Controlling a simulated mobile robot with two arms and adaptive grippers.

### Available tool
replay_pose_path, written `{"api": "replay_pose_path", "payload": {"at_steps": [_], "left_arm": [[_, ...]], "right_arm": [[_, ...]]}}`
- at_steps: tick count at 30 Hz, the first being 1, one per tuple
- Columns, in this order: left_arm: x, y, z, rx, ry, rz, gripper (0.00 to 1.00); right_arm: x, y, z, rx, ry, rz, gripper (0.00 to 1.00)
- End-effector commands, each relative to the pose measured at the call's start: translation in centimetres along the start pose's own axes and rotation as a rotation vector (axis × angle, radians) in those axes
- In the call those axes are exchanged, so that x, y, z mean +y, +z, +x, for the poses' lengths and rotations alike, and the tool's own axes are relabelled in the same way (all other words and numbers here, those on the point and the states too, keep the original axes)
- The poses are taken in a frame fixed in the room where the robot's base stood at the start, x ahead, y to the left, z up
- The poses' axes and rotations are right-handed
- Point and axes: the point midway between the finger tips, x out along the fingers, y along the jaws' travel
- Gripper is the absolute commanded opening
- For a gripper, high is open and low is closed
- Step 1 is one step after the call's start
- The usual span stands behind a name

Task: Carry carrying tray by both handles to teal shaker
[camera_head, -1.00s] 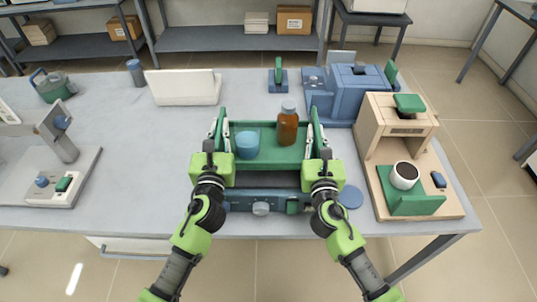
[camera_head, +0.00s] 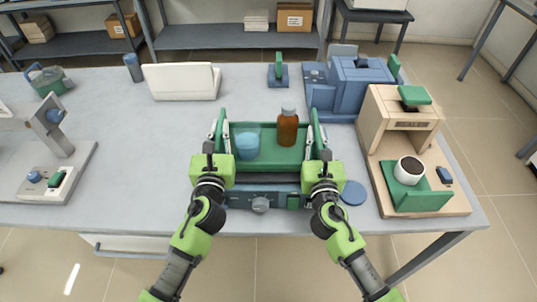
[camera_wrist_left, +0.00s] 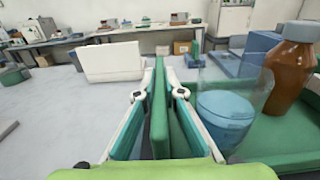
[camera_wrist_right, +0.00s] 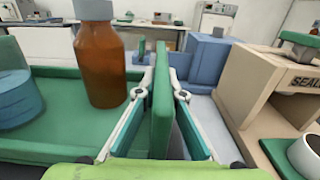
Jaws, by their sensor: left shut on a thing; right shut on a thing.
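The green carrying tray (camera_head: 262,178) is between my grippers, above the front of the grey bench. It holds a clear cup with blue contents (camera_head: 247,145) and an upright amber bottle with a grey cap (camera_head: 288,127). My left gripper (camera_head: 219,137) is shut on the tray's left handle (camera_wrist_left: 159,110). My right gripper (camera_head: 315,137) is shut on its right handle (camera_wrist_right: 161,100). A blue-teal device with a front knob (camera_head: 261,204), possibly the teal shaker, shows below the tray's near edge. The tray and my grippers hide its top; I cannot tell whether they touch.
A blue machine (camera_head: 360,88) and a beige sealer (camera_head: 391,130) with a white cup (camera_head: 408,170) stand to the right. A blue disc (camera_head: 354,193) lies beside my right gripper. A white open case (camera_head: 181,82) stands at the back.

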Motion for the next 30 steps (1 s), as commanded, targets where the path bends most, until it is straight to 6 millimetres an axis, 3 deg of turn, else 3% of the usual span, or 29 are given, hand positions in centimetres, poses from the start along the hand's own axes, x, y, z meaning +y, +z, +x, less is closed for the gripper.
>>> {"api": "replay_pose_path", "payload": {"at_steps": [7, 9, 10, 22, 26, 30], "left_arm": [[0.0, -1.4, 0.0, -0.004, -0.001, 0.0, 0.0], [0.0, -1.3, 0.0, 0.0, 0.0, 0.0, 0.22], [0.0, -1.3, 0.0, 0.0, 0.0, 0.0, 0.26], [0.0, -1.4, -0.4, 0.001, 0.0, 0.001, 0.26], [0.0, -1.4, -2.1, 0.002, 0.0, 0.001, 0.26], [0.0, -1.4, -5.2, 0.003, -0.002, 0.0, 0.26]], "right_arm": [[0.0, -1.4, 0.0, -0.004, 0.0, 0.0, 0.0], [0.0, -1.3, 0.0, 0.0, 0.0, 0.0, 0.22], [0.0, -1.3, 0.0, 0.0, 0.0, 0.0, 0.26], [0.0, -1.3, 0.0, 0.0, 0.0, 0.0, 0.26], [0.0, -1.3, 0.0, 0.0, 0.0, 0.0, 0.26], [0.0, -1.3, 0.0, 0.0, 0.0, 0.0, 0.26]]}}
